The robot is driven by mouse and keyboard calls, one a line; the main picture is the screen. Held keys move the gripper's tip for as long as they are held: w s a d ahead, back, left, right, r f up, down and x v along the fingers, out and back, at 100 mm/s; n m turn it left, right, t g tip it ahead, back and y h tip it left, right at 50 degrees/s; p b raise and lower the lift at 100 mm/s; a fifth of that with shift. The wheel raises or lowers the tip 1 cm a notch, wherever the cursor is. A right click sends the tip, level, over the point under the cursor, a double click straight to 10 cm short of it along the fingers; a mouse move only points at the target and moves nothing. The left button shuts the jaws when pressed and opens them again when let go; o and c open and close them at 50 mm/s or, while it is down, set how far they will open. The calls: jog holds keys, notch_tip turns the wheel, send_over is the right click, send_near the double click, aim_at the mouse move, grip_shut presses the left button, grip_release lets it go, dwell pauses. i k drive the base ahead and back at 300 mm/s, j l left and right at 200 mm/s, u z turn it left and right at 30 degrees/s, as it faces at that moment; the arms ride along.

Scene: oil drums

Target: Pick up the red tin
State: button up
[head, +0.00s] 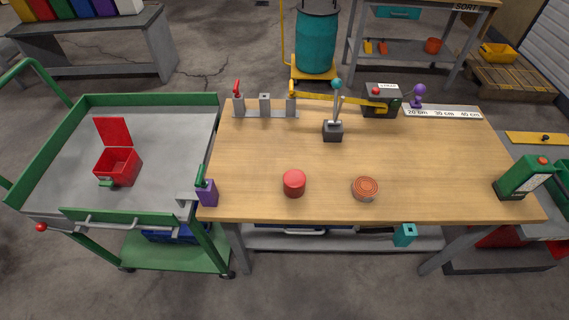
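A red tin (294,184), a short cylinder, stands upright near the front edge of the wooden workbench (420,150), left of its middle. To its right, apart from it, lies a low round can (365,189) with an orange-red patterned top. Nothing touches or covers the red tin. My gripper is not in view.
Behind the tin stand a lever box (332,131) with a teal knob and a grey fixture (265,108). A purple block (208,193) is at the bench's left corner, a green device (523,178) at the right. A green cart (60,168) holds an open red box (117,166).

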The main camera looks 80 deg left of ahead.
aim_at(294, 180)
jog(key=u, duration=1.45)
